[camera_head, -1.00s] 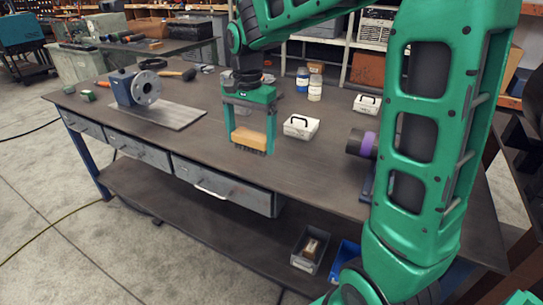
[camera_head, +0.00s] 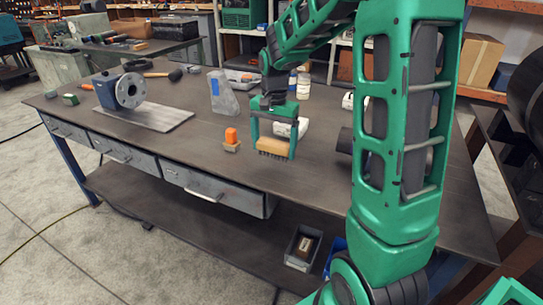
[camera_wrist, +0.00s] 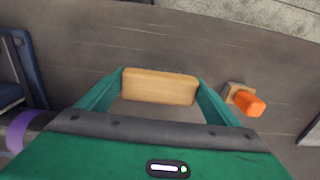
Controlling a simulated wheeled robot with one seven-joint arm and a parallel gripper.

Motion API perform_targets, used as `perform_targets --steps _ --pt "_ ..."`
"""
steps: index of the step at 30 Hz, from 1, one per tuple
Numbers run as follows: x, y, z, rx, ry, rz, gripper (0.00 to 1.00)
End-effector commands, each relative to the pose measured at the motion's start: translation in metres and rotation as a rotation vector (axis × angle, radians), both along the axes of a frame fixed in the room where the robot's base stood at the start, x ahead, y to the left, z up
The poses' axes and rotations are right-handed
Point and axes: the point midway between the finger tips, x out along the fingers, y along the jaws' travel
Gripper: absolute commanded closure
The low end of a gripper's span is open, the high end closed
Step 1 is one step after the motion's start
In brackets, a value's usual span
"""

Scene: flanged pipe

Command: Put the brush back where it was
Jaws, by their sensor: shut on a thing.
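The brush (camera_head: 272,147) has a pale wooden block with dark bristles pointing down. My gripper (camera_head: 273,152) is shut on it, with one green finger at each end of the block. The wrist view also shows the wooden block (camera_wrist: 159,87) between my fingertips. The brush is over the front middle of the workbench (camera_head: 330,180); I cannot tell whether its bristles touch the top. An orange piece on a small wooden block (camera_head: 231,137) stands just left of the brush. It is right of my fingers in the wrist view (camera_wrist: 246,99).
Bottles (camera_head: 303,86) stand farther back. Bare bench lies left of the orange piece.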

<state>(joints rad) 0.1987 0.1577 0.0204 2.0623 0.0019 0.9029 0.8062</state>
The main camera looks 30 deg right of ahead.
Motion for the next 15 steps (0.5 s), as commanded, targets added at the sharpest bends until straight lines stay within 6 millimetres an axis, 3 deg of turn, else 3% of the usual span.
perform_targets --steps 8,15 --pt "-0.001 0.001 -0.034 0.001 0.003 0.000 0.35" --pt "0.000 0.001 -0.037 0.000 0.000 0.000 0.35"
